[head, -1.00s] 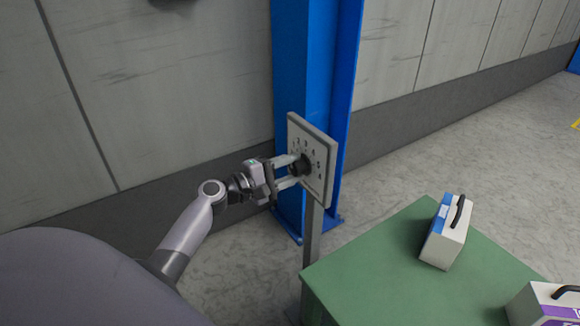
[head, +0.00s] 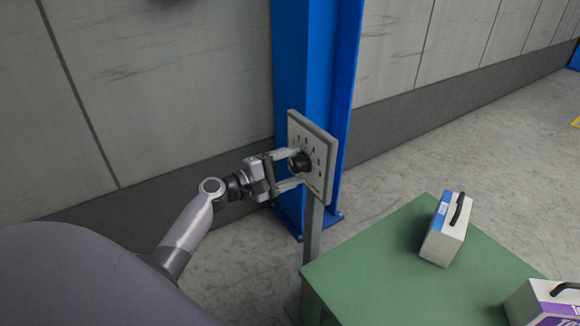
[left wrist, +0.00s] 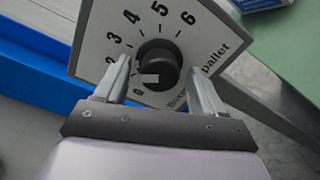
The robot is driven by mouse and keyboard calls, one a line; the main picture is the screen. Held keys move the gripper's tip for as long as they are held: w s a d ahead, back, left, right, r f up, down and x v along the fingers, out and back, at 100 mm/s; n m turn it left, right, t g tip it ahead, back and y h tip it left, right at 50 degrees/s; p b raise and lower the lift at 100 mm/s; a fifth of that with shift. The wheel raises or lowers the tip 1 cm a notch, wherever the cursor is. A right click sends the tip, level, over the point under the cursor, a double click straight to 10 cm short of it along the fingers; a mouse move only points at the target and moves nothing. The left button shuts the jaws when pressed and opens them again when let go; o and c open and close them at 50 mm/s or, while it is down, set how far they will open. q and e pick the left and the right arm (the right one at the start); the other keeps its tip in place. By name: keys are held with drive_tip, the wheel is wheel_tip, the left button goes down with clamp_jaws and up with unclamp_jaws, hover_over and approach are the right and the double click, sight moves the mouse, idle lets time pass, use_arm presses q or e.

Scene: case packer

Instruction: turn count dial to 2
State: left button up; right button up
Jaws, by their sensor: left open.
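The count dial is a black round knob (head: 299,162) on a grey panel (head: 325,178) on a post. In the left wrist view the knob (left wrist: 166,62) sits inside an arc of numbers; 0 and 2 to 6 can be read, and the 1 is not visible. A pale mark (left wrist: 150,78) on the knob faces left, toward the stretch between 0 and 2 that my finger partly covers. My left gripper (head: 298,168) is open, one finger on each side of the knob, with gaps showing. My right gripper is not in view.
A blue column (head: 305,60) stands right behind the panel, against a grey wall. A green table (head: 375,270) at the lower right carries a white-and-blue box (head: 440,247) with a handle and a white-and-purple box (head: 535,310).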

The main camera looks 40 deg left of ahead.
use_arm(q)
drive_tip(key=b+v, duration=0.1)
drive_tip(key=v, duration=0.6)
drive_tip(key=shift+s+f, duration=0.1)
drive_tip(key=shift+f, duration=0.05)
idle(0.5)
drive_tip(key=s+d+f+m+g+y, duration=0.25)
drive_tip(key=s+d+f+m, duration=0.4)
drive_tip(key=f, duration=0.35)
drive_tip(key=s+d+f+m+g+y, duration=0.25)
drive_tip(key=s+d+f+m, duration=0.35)
drive_tip(key=f, duration=0.4)
drive_tip(key=s+d+m, duration=0.4)
drive_tip(key=s+m, duration=0.3)
drive_tip(key=shift+d+f+g, duration=0.3)
drive_tip(key=shift+d+g, duration=0.1)
drive_tip(key=shift+m, duration=0.25)
